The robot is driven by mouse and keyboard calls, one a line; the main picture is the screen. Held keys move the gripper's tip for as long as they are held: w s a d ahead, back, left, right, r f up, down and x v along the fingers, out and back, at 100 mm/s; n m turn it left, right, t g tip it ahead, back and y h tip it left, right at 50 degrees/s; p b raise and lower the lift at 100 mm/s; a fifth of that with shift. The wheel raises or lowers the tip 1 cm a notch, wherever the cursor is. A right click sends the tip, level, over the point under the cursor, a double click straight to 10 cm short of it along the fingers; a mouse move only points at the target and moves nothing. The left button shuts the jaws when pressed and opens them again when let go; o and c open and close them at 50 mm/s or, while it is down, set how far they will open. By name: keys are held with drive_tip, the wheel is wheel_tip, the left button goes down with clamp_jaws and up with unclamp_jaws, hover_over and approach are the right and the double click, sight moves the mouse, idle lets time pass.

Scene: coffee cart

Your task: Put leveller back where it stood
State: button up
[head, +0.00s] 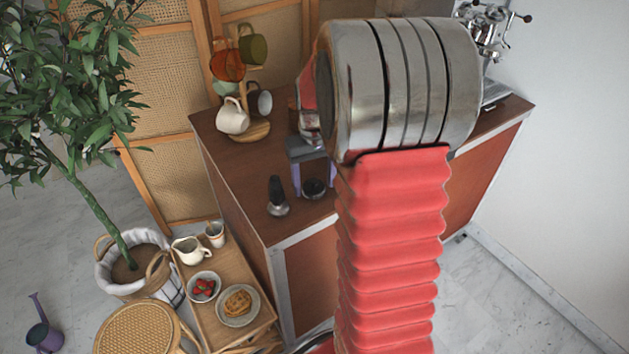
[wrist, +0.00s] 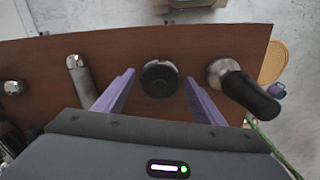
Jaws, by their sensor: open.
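The leveller (head: 314,188) is a dark, round puck-like piece on the brown cart top, near its front edge. In the wrist view the leveller (wrist: 160,79) sits between the two purple fingers, seen from above. My gripper (head: 313,184) is open, pointing down, with one finger on each side of the leveller. In the wrist view my gripper (wrist: 160,76) shows a gap between each finger and the leveller. My arm hides part of the cart top in the head view.
A tamper (head: 277,197) with a black handle stands close beside the leveller; it also shows in the wrist view (wrist: 248,91). A metal-ended tool (wrist: 82,76) lies on the other side. A mug tree (head: 247,130) stands at the back left, and a side table (head: 243,335) stands below.

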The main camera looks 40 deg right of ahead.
sight(312, 182)
drive_tip(key=shift+r, duration=0.1)
wheel_tip(312, 182, up, 12)
idle(0.6)
drive_tip(key=shift+a, duration=0.1)
idle(0.4)
drive_tip(key=s+a+n+t, duration=0.1)
drive_tip(key=s+a+t, duration=0.1)
drive_tip(key=s+a, duration=0.6)
drive_tip(key=s+a+r+n+t, duration=0.1)
drive_tip(key=s+a+n+t, duration=0.1)
drive_tip(key=s+a, duration=0.6)
drive_tip(key=shift+s+a+r+t, duration=0.35)
drive_tip(key=shift+a+t, duration=0.45)
drive_tip(key=shift+a, duration=2.3)
